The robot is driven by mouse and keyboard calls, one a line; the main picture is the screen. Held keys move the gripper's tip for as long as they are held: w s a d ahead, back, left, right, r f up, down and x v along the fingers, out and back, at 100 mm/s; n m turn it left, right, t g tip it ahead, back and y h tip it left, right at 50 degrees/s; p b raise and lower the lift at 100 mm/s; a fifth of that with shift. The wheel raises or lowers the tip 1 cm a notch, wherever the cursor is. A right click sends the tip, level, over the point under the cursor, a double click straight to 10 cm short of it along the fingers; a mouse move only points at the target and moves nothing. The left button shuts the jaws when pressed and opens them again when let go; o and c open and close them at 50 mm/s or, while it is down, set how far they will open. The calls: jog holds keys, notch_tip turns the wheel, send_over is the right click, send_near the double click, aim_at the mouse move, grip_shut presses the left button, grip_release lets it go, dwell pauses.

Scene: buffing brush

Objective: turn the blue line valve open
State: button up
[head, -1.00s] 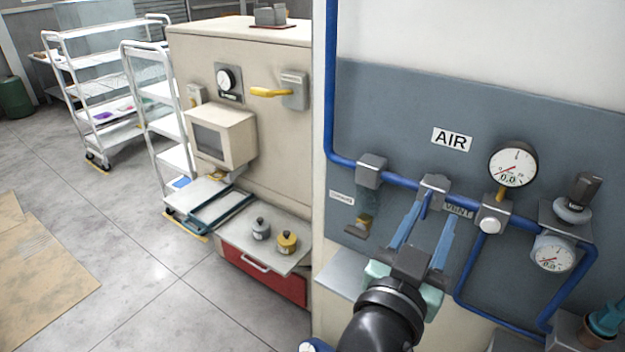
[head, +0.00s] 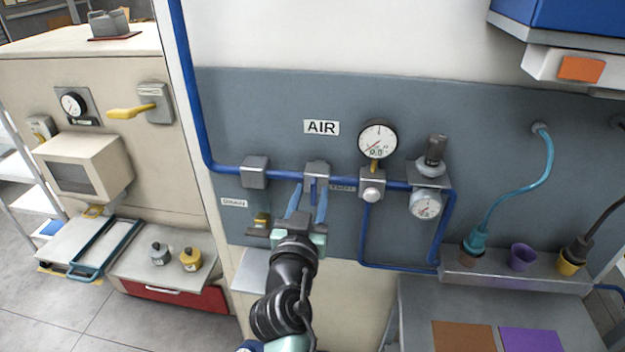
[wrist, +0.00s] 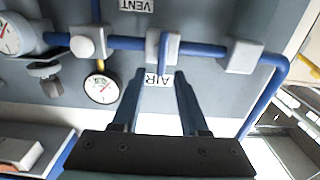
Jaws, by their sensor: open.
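A blue pipe (head: 225,170) runs down the wall and then right along a grey-blue panel. In the wrist view my fingers (wrist: 158,76) are apart with nothing clamped, and the valve block (wrist: 153,46) lies just beyond the tips. Contact with the lever cannot be told.
A second block (head: 254,171) with a brass drain fitting (head: 262,219) is left of the valve. A pressure gauge (head: 377,138), a regulator (head: 431,172) and a second gauge (head: 426,205) are to the right. A shelf with cups (head: 510,283) stands lower right.

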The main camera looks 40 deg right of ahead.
aim_at(314, 190)
jog(key=shift+x, duration=1.35)
grip_shut()
